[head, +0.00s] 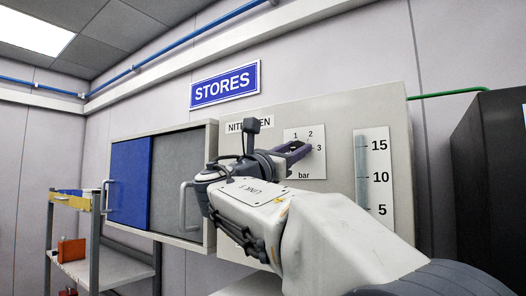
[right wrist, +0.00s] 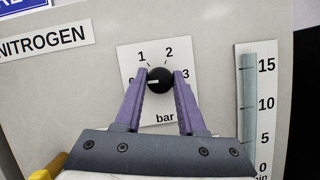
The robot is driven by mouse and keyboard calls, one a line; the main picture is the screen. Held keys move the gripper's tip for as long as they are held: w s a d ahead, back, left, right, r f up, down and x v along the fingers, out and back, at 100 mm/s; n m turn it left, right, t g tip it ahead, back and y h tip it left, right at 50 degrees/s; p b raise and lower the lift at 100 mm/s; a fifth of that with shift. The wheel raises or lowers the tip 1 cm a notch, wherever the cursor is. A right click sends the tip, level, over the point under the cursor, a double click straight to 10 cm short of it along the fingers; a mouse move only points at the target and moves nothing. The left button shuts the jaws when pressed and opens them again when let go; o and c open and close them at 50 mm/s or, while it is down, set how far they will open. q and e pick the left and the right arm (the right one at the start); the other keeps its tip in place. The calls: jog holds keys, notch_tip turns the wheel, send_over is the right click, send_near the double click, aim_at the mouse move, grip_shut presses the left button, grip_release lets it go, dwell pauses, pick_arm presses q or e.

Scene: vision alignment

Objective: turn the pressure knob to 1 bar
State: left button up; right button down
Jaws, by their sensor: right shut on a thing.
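The pressure knob (right wrist: 159,80) is a small round black knob with a white mark, at the middle of a white dial plate (right wrist: 157,107) marked 0 to 3 and "bar". The white mark points left, toward the 0, which is partly hidden by a finger. My right gripper (right wrist: 160,79) has its two purple fingers shut on the knob, one on each side. In the head view, my right gripper (head: 299,149) reaches the dial plate (head: 311,167) and mostly hides the knob. My left gripper is not in view.
The panel (head: 375,103) carries a "NITROGEN" label (right wrist: 45,40) and a flow tube gauge (head: 362,180) right of the dial. A cabinet with a blue door (head: 130,182) is at left, beside a shelf trolley (head: 110,268). A dark cabinet (head: 490,175) stands at right.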

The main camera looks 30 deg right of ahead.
jog(key=m+g+b, duration=0.1)
jog(key=m, duration=0.2)
jog(key=m+g+b, duration=0.1)
jog(key=m+g, duration=0.1)
jog(key=m, duration=0.1)
jog(key=shift+w, duration=0.1)
jog(key=m+g, duration=0.1)
jog(key=m, duration=0.2)
jog(key=shift+r+m+g+y, duration=0.1)
jog(key=shift+m+g+y, duration=0.2)
jog(key=shift+m+g, duration=0.1)
jog(key=shift+m+g+y+p, duration=0.35)
jog(key=shift+m+p, duration=0.1)
jog(key=shift+m, duration=0.75)
jog(key=shift+m+g+y+p, duration=0.35)
jog(key=shift+m+p, duration=0.05)
jog(key=shift+m, duration=0.8)
jog(key=c, duration=0.5)
grip_release()
jog(key=shift+a, duration=0.1)
